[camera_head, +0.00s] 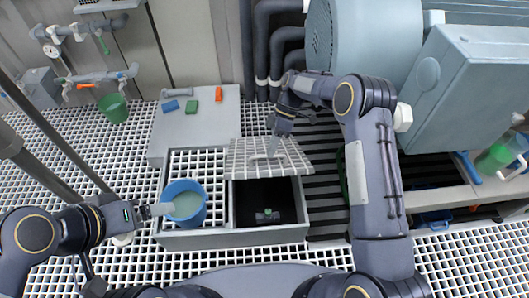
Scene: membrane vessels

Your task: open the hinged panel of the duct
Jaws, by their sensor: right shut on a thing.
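The hinged panel (240,158) is a light grating plate on the grey duct (235,238). It is tilted up, and a dark opening (250,192) shows below its near edge. A small green-topped item (267,214) is down inside the opening. My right gripper (274,146) comes from above and is shut on the panel's handle; the fingertips are small and partly hidden. My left gripper (158,209) is at the left side of a blue bucket (188,218) holding pale liquid. Whether its fingers grip the rim cannot be told.
The bucket stands on the duct's left grating, beside the opening. A green bucket (113,108) hangs at left. Dark pipes (262,50) and a large machine (365,40) stand behind and right.

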